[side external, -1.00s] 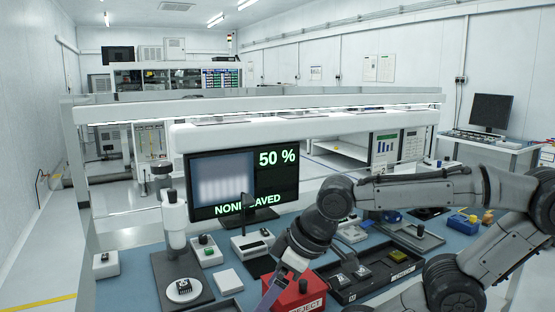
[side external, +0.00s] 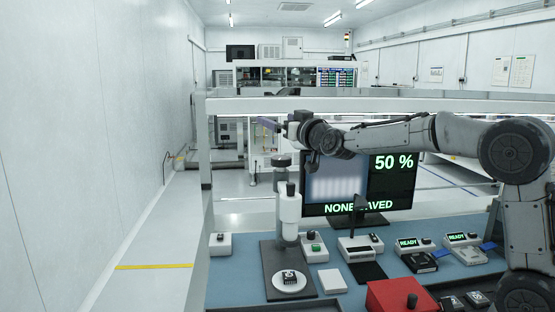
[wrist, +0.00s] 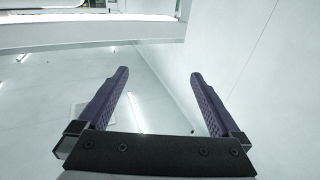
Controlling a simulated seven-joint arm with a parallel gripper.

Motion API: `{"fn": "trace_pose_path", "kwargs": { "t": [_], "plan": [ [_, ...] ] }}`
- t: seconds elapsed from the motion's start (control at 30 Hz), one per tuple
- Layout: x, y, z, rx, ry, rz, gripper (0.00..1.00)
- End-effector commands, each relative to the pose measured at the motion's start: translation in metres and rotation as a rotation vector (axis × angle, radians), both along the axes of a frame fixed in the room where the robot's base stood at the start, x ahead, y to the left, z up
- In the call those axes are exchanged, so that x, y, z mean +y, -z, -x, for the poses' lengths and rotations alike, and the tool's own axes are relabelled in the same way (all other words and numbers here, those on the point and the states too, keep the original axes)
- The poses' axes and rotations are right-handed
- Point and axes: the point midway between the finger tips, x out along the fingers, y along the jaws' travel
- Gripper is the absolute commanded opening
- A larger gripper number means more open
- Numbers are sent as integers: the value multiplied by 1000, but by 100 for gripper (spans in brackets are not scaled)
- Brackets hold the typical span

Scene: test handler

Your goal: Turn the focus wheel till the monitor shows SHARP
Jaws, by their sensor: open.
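The monitor (side external: 390,200) stands at the back of the blue bench. It reads "50 %" and "NONE SAVED" beside a blurred pale picture; part of the text is covered by a dark post. In front and left of it stands a white microscope (side external: 289,210) with a dark top and a dark base plate (side external: 269,262). A dark chip sits on its round white stage (side external: 290,287). I cannot tell for sure which part is the focus wheel. My gripper (side external: 266,124) is raised above and behind the microscope, apart from it. In the wrist view its purple fingers (wrist: 158,88) are spread and empty.
A small white box with a green button (side external: 314,246) and a white block (side external: 332,281) stand right of the microscope. A red box (side external: 401,297) is at the front. Two units reading READY (side external: 410,243) stand further right. The air around my gripper is clear.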

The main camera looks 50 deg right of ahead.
Motion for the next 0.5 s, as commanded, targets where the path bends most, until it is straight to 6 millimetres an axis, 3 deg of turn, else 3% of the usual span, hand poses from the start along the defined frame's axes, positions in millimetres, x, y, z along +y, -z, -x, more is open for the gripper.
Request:
{"fn": "trace_pose_path", "kwargs": {
  "t": [0.03,0.1,0.2,0.37,0.5],
  "plan": [
    [-21,14,-13,7,37,-9,100],
    [-40,34,-25,36,64,-23,100],
    [-55,56,-30,72,86,-35,100],
    [-62,69,-29,82,99,-38,100],
    [-61,90,-29,86,96,-38,100]
  ]
}}
